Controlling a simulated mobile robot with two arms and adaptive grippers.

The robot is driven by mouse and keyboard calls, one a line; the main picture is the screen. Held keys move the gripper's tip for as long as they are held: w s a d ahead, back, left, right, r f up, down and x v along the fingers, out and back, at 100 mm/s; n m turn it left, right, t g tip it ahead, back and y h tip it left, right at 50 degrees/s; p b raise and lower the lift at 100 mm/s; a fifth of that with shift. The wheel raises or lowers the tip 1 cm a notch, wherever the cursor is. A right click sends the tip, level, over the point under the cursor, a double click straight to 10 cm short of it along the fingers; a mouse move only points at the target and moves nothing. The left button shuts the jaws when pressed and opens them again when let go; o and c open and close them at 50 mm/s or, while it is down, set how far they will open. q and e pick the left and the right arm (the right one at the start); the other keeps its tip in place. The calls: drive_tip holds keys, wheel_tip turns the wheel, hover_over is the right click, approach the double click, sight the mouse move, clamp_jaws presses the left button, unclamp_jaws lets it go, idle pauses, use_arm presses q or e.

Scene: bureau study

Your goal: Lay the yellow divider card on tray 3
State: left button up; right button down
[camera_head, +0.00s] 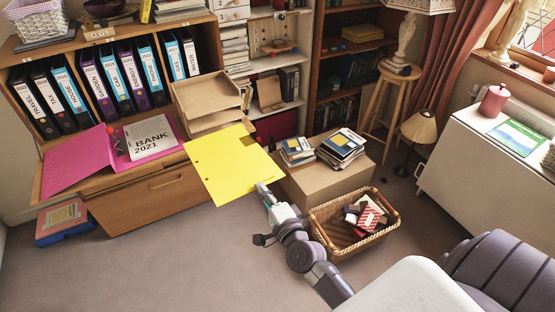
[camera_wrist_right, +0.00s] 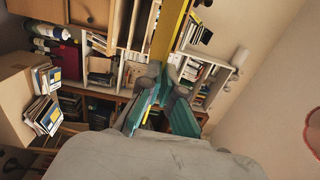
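The yellow divider card (camera_head: 235,165) is a flat sheet with punched holes along its left edge. My right gripper (camera_head: 264,188) is shut on its near right edge and holds it up in front of the desk. In the right wrist view the card (camera_wrist_right: 168,32) shows nearly edge-on between the fingertips (camera_wrist_right: 163,76). A stack of wooden letter trays (camera_head: 206,91) stands on the desk just beyond the card, and the card hides part of the lowest one. I cannot read any tray numbers. My left gripper is not in view.
Left of the trays lie a pink open folder (camera_head: 82,163) and a "BANK 2021" sheet (camera_head: 149,136) on the desk. Ring binders (camera_head: 105,84) stand behind. A cardboard box (camera_head: 325,184) with book stacks and a wicker basket (camera_head: 328,234) are right of the card.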

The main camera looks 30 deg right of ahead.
sight(264, 165)
drive_tip(key=shift+m+h, duration=0.3)
drive_tip(key=shift+h, duration=0.3)
drive_tip(key=w+d, duration=0.4)
drive_tip(key=w, duration=0.1)
drive_tip(key=shift+w+d+r+p, duration=0.1)
drive_tip(key=shift+w+d+p, duration=0.1)
drive_tip(key=shift+p, duration=0.1)
drive_tip(key=shift+w+d, duration=0.1)
drive_tip(key=shift+w, duration=0.2)
drive_tip(key=shift+w+d+f+b, duration=0.15)
drive_tip(key=shift+w+f+b, duration=0.3)
drive_tip(key=shift+w+b, duration=0.35)
drive_tip(key=shift+w+f, duration=0.1)
drive_tip(key=shift+w, duration=0.45)
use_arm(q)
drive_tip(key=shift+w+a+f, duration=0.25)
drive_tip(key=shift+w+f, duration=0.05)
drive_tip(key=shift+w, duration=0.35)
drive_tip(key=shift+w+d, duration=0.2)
use_arm(e)
drive_tip(key=shift+s, duration=0.1)
drive_tip(key=shift+s, duration=0.1)
